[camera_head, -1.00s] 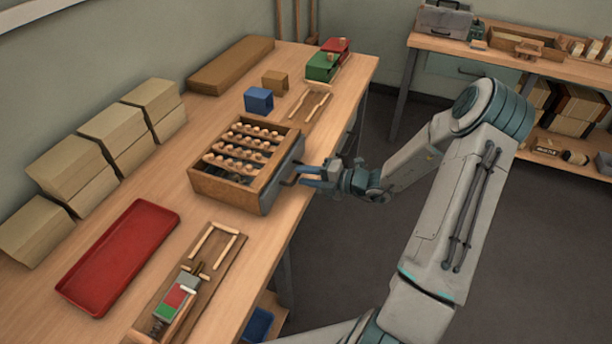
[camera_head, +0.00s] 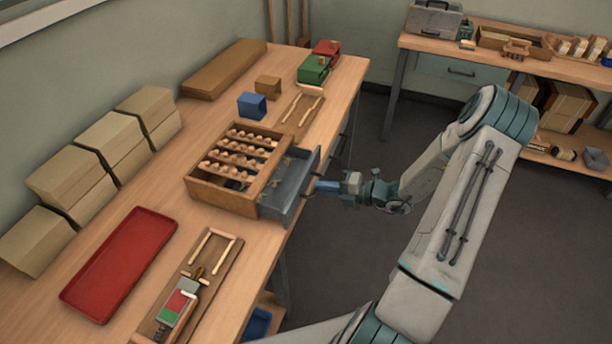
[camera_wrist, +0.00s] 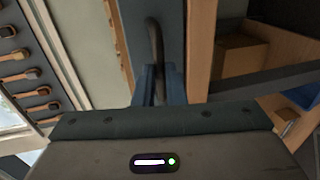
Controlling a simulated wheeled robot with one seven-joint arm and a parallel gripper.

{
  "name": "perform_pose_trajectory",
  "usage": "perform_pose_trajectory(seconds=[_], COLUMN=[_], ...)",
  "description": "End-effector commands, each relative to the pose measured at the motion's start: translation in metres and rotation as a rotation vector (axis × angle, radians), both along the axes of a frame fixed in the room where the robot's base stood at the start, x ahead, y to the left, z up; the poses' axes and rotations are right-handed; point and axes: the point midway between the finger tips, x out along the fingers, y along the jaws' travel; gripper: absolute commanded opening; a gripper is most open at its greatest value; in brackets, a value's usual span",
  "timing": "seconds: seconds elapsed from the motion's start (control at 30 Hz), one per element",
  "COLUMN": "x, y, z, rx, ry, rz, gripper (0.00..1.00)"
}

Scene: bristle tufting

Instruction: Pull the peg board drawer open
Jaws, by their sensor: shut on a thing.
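The peg board (camera_head: 222,197) is a wooden box with rows of round pegs on top, standing near the right edge of the workbench. Its grey-blue drawer (camera_head: 287,187) sticks out from the box's right side, partly open. My gripper (camera_head: 318,187) is at the drawer front, on the side away from the box. In the wrist view, my gripper (camera_wrist: 159,85) is shut on the dark curved drawer handle (camera_wrist: 155,45), with the drawer front (camera_wrist: 175,30) just beyond it. The fingers hide part of the handle.
A red tray (camera_head: 118,262) and stacked tan blocks (camera_head: 70,178) lie on the bench (camera_head: 150,195) to the left. A blue box (camera_head: 252,105) stands behind the peg board. Open floor (camera_head: 340,270) lies right of the bench.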

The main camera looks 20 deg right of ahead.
Motion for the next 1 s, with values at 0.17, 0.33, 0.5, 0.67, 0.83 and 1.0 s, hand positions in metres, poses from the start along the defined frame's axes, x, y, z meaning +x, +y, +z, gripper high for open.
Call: perform_pose_trajectory(seconds=[0.17, 0.33, 0.5, 0.67, 0.83, 1.0], x=[-0.019, -0.024, -0.023, -0.023, -0.023, -0.026], y=[-0.027, -0.033, -0.032, -0.032, -0.032, -0.036], z=[0.002, 0.000, 0.000, 0.000, 0.000, 0.001], rx=[0.000, 0.002, 0.001, 0.001, 0.001, 0.001], ry=[0.000, -0.001, -0.001, -0.001, -0.001, -0.001], rz=[-0.003, -0.001, -0.001, -0.001, 0.000, -0.002], gripper=[0.00, 0.00, 0.00, 0.33, 0.33, 0.33])
